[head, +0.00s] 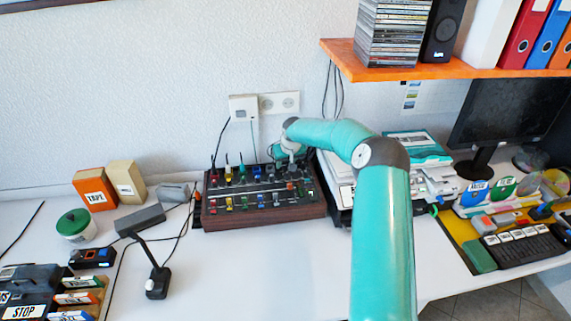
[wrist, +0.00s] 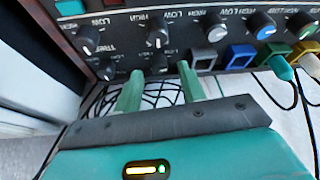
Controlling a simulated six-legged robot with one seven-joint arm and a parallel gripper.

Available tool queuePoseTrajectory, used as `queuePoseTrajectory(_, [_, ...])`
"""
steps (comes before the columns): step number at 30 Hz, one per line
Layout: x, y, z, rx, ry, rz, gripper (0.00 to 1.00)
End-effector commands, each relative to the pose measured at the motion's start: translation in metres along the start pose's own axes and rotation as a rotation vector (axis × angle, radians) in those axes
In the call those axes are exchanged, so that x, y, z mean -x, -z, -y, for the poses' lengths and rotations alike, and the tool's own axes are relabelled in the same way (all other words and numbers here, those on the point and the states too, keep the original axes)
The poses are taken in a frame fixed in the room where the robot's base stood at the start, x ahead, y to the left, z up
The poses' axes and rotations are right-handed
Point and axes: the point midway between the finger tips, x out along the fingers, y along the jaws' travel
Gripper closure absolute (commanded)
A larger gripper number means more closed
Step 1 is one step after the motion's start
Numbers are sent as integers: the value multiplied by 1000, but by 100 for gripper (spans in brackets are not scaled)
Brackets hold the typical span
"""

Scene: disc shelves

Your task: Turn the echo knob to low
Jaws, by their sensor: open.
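The mixer with a dark panel and wooden front (head: 262,214) stands on the white desk against the wall. In the wrist view, its panel carries several round dark knobs with white marks and LOW and HIGH labels, among them an upper left knob (wrist: 88,40) and an upper middle knob (wrist: 157,34). I cannot read which one is marked echo. My gripper (wrist: 160,78) is open, with its two green fingers apart and nothing visibly held between them. The fingertips are close to the lower knobs; contact cannot be told. In the head view, my gripper (head: 290,160) is over the mixer's right part.
Grey, blue and yellow sockets (wrist: 240,56) line the panel, with a teal plug and cables at the right. A stack of devices (head: 425,180) stands right of the mixer. An orange shelf (head: 440,70) overhangs on the right. The desk in front of the mixer is clear.

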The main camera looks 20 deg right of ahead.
Motion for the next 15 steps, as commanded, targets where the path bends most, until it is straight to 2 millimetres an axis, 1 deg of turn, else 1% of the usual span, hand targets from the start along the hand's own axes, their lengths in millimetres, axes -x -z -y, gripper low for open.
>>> queuePoseTrajectory(1, [10,1,-1,0,-2,-3,60])
queuePoseTrajectory(2, [16,1,-1,0,-3,-2,60])
queuePoseTrajectory(9, [69,1,-1,0,-3,-3,60])
queuePoseTrajectory(12, [90,1,-1,-1,-3,-4,60])
queuePoseTrajectory(15, [107,0,-1,-1,-2,-2,60])
